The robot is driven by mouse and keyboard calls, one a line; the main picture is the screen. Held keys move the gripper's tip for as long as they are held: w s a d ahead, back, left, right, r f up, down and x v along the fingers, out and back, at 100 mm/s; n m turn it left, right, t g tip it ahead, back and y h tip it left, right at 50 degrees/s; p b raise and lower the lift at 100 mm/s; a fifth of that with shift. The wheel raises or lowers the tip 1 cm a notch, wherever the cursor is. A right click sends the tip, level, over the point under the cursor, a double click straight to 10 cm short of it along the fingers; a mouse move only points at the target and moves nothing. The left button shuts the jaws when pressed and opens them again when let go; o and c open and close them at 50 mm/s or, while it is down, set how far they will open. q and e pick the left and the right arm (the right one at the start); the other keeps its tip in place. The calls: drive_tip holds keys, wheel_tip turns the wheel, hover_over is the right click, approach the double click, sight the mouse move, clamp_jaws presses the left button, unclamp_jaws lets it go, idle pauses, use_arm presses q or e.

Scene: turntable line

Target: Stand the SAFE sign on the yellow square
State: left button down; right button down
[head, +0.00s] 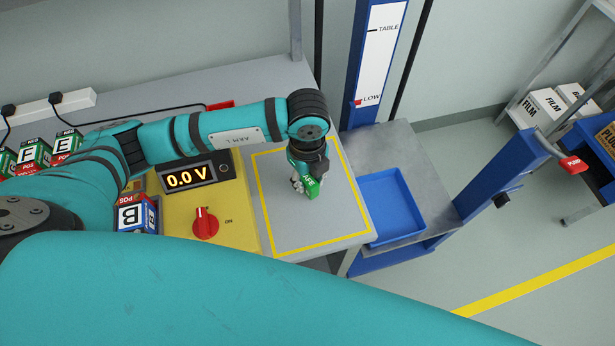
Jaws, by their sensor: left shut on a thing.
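My left gripper (303,178) reaches in from the left and points down inside the yellow square (282,249), a yellow outline on the grey bench top. It is shut on a small green thing (312,188), which looks like the SAFE sign. The fingers hide part of it and its lettering is too small to read. I cannot tell whether its base touches the bench or hangs just above it. My right gripper is not in view.
Left of the square is a yellow panel (237,235) with a red knob (205,223) and a display (187,178) reading 0.0 V. Lettered blocks (130,217) stand further left. A blue tray (391,205) sits right of the bench on a lower grey table (424,152). The square's surface is otherwise bare.

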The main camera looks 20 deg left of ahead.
sight(308, 179)
use_arm(q)
drive_tip(key=shift+f, duration=0.35)
drive_tip(key=shift+f, duration=0.1)
drive_tip(key=c, duration=1.5)
unclamp_jaws()
drive_tip(key=shift+f, duration=0.1)
drive_tip(key=shift+c, duration=0.2)
drive_tip(key=o, duration=0.5)
drive_tip(key=shift+c, duration=0.2)
drive_tip(key=shift+r, duration=0.65)
wheel_tip(308, 179, up, 11)
drive_tip(key=b, duration=0.1)
drive_tip(key=shift+b, duration=0.35)
